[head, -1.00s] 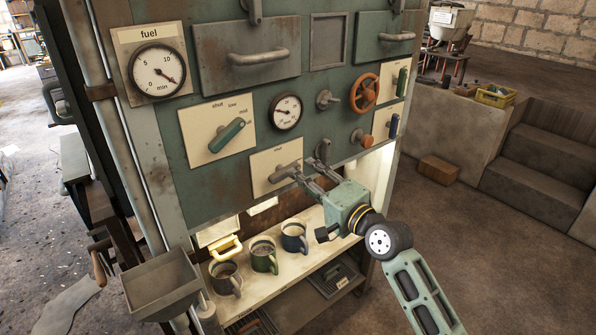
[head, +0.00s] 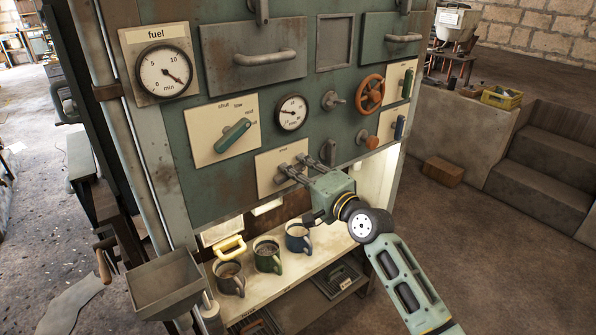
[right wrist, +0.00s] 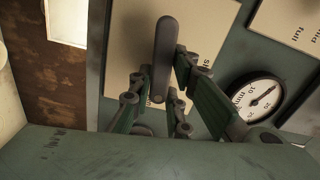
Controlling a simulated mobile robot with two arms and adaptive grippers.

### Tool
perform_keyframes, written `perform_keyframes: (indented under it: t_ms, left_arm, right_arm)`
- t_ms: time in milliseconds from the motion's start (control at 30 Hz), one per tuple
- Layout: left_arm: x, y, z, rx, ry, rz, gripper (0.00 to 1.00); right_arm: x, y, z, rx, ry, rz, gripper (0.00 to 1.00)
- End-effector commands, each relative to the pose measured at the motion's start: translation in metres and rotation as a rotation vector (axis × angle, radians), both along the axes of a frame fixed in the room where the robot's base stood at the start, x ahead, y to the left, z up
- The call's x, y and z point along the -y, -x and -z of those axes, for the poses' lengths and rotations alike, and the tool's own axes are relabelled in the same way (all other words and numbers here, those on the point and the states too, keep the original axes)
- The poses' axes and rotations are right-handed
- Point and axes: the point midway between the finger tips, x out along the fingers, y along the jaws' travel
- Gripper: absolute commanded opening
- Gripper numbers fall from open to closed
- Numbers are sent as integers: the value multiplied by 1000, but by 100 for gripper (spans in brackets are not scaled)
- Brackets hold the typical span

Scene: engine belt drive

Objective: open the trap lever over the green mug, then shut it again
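The green mug (head: 267,257) stands in the middle of a row of three mugs on the pale shelf under the panel. The trap lever, a grey rounded bar (right wrist: 163,62) on a cream plate (head: 265,184), is above the mugs; in the head view my gripper largely covers it. My right gripper (head: 293,169) is at the plate with its fingers apart. In the right wrist view the lever lies between the open fingers (right wrist: 155,92), with a gap showing on the left side; contact on the right side is unclear. My left gripper is out of view.
A dark mug (head: 229,279) and a blue mug (head: 298,238) flank the green one. A round gauge (head: 291,113), a green lever (head: 233,135) and an orange wheel (head: 370,93) are above. A grey hopper (head: 166,284) juts out at left.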

Motion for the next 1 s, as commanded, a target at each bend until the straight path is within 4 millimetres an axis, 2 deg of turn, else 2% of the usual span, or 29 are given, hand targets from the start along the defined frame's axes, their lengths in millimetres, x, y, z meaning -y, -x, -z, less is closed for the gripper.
perform_keyframes:
  t_ms: [33, 133, 567, 1000]
  left_arm:
    - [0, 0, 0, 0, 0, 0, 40]
    - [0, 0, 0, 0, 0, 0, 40]
    - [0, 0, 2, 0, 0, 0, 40]
    - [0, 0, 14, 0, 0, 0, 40]
  right_arm:
    - [0, 0, 1, -2, 1, 0, 9]
    - [0, 0, 1, -2, 1, 0, 0]
    - [1, 0, 2, 23, 38, 0, 0]
    - [-1, 1, -3, 212, 303, -1, 0]
